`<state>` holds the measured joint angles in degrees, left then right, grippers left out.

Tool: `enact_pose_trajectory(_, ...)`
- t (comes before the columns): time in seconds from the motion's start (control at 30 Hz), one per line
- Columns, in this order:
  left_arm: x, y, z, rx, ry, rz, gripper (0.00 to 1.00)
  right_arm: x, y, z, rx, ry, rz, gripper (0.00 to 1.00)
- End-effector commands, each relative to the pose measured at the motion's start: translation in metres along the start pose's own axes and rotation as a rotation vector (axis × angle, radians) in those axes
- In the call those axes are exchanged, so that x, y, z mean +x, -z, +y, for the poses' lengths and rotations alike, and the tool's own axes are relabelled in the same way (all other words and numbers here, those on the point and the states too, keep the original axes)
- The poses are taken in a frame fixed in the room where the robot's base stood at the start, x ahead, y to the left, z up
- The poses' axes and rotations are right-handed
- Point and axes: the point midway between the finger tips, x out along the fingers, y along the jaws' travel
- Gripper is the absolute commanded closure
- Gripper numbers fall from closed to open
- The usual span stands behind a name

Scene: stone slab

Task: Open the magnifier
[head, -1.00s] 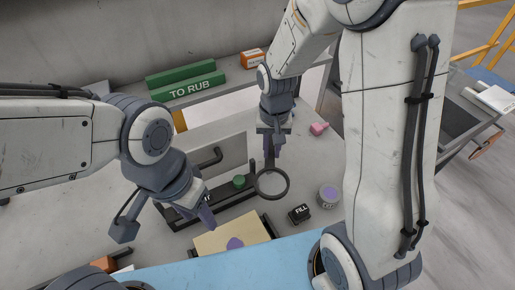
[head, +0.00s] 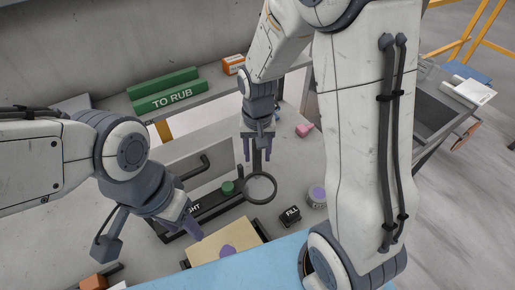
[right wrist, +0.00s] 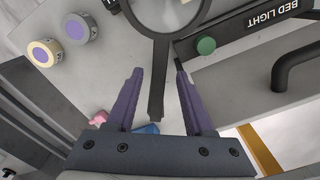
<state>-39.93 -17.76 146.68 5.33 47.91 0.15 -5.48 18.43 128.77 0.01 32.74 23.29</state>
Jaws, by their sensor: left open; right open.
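A green knob (head: 228,187) sits on a black BED LIGHT bar (right wrist: 255,25) beside the magnifier. A black FILL block (head: 290,215), a round purple-topped pot (head: 317,195) and a pink piece (head: 304,130) stand to the right. A beige block (head: 256,235) lies in front.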

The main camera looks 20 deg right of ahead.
Motion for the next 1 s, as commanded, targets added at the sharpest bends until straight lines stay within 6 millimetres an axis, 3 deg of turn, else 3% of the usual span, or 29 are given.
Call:
enact_pose_trajectory(0.17,0.003,0.000,0.000,0.000,0.000,0.000,0.50,-0.019,0.002,-0.001,-0.001,0.003,0.007,0.47)
enact_pose_trajectory(0.4,0.010,-0.001,-0.001,0.000,0.000,0.000,0.50,-0.067,0.002,-0.001,0.000,0.004,0.009,0.47)
enact_pose_trajectory(0.6,0.012,-0.001,-0.001,0.001,0.000,0.000,0.50,-0.096,0.001,-0.001,0.000,0.003,0.006,0.47)
enact_pose_trajectory(1.0,0.013,-0.001,-0.001,0.001,0.000,0.000,0.50,-0.104,0.001,0.000,0.000,0.001,0.003,0.47)
